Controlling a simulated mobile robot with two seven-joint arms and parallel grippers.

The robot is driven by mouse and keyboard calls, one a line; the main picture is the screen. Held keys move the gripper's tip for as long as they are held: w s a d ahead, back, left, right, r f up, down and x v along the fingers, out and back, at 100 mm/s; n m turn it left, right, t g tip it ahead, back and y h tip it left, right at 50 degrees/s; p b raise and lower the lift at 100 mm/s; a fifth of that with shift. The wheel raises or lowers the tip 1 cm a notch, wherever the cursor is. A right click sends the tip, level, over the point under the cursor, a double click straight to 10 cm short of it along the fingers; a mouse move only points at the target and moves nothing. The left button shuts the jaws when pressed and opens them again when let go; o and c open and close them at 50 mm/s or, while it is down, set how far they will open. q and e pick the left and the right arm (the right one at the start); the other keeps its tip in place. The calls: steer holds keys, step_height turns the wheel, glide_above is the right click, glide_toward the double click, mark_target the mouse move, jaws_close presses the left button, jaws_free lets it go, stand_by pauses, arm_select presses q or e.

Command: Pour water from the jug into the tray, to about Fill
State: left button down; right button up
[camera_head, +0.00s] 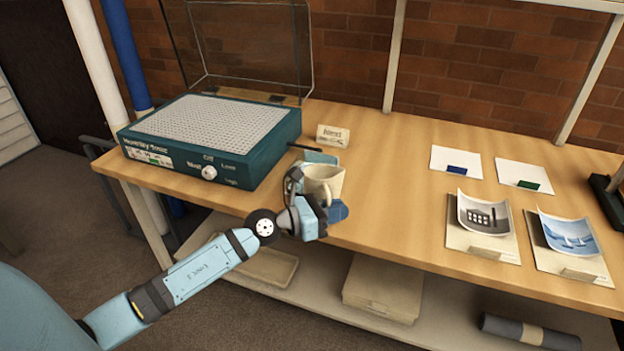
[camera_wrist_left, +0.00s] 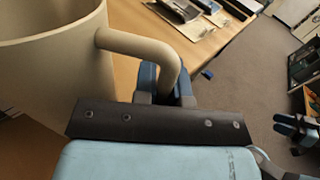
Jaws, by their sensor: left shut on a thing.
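The cream jug (camera_head: 325,180) is near the table's front edge, left of centre, and fills the upper left of the left wrist view (camera_wrist_left: 60,60). My left gripper (camera_wrist_left: 168,85) is shut on the jug's handle (camera_wrist_left: 140,45); in the head view the gripper (camera_head: 312,212) is at the jug's near side. The jug looks roughly upright; its water and any gap to the table cannot be made out. A small teal piece (camera_head: 320,157) shows just behind the jug; I cannot tell whether it is the tray. What may be my right gripper (camera_wrist_left: 290,128) shows small in the wrist view.
A teal humidity unit (camera_head: 225,165) with a perforated top, a knob and a raised clear lid (camera_head: 245,45) stands at left. A small card (camera_head: 333,136) stands beside it. Photos (camera_head: 483,214) and cards lie at right. Boxes (camera_head: 383,286) sit on the lower shelf. The table's middle is clear.

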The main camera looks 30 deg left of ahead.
arm_select(q)
steer(key=shift+s+d+f+m+b, duration=0.15)
steer(key=shift+f+m+b, duration=0.25)
steer(key=shift+b, duration=0.1)
steer(key=shift+s+d+f+m+b, duration=0.15)
steer(key=shift+f+m+b, duration=0.25)
steer(key=shift+b, duration=0.1)
arm_select(e)
steer(key=shift+w+a+r+y, duration=0.15)
steer(key=shift+a+r+y, duration=0.15)
steer(key=shift+a, duration=0.1)
steer(key=shift+d+f+t, duration=0.1)
steer(key=shift+f+t, duration=0.1)
steer(key=shift+t, duration=0.1)
stand_by(0.5)
